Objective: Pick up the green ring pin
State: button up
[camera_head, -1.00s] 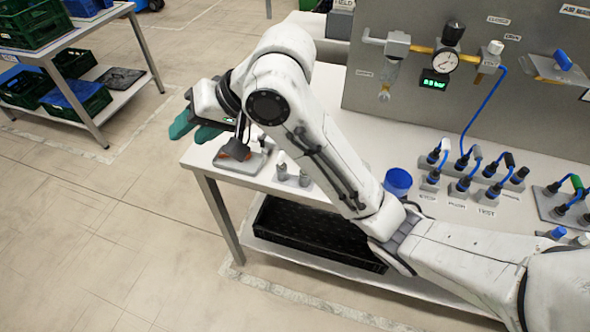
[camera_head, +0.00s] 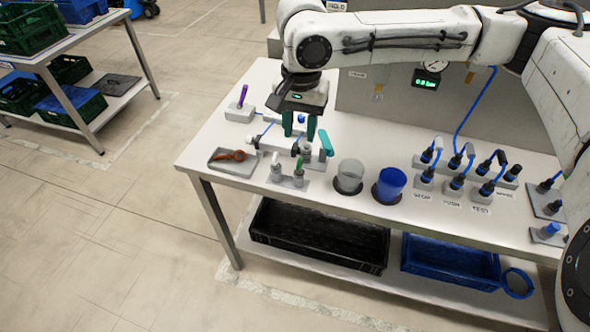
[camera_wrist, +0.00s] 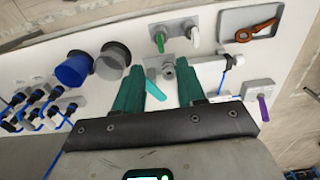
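The green ring pin (camera_head: 299,166) stands upright in a small grey holder (camera_head: 290,182) near the table's front edge, beside a white pin (camera_head: 276,162). In the wrist view the green pin (camera_wrist: 160,42) lies beyond my fingertips, with the white pin (camera_wrist: 195,34) to its right. My gripper (camera_head: 300,132) points down above the table, behind the holder and apart from the pin. Whether the green pin has a ring is too small to tell.
A valve fitting with a teal lever (camera_head: 325,143) stands under and beside my gripper. A grey tray (camera_head: 219,165) with a brown wrench (camera_head: 232,155) lies left. A clear cup (camera_head: 350,174) and a blue cup (camera_head: 389,184) stand right.

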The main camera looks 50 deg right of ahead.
aim_at(299, 161)
jog(key=f, duration=1)
jog(key=shift+w+d+f+p, duration=0.1)
jog(key=shift+d+f+p, duration=0.1)
jog(key=shift+f+p, duration=0.15)
grip_shut()
